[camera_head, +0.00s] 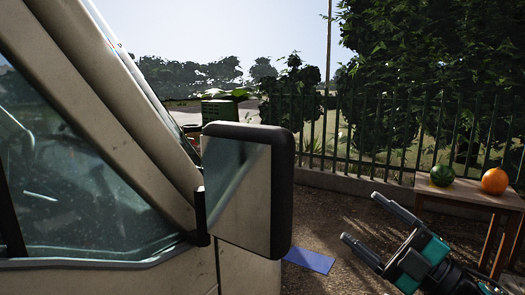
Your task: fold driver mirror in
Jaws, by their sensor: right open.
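The driver mirror (243,190) sticks out from the truck's door at the middle of the head view. It has a black housing edge and its reflective face is turned toward me. A black bracket (201,215) joins it to the door by the window's front corner. My right gripper (359,218) is at the lower right, to the right of the mirror and apart from it. Its two fingers are spread and point up and left, with nothing between them. My left gripper is not in view.
The truck's door and window frame (115,110) fill the left side. A wooden table (470,199) with a green melon-like fruit (442,175) and an orange fruit (494,181) stands at the right. A blue mat (309,260) lies on the ground. A fence (385,130) runs behind.

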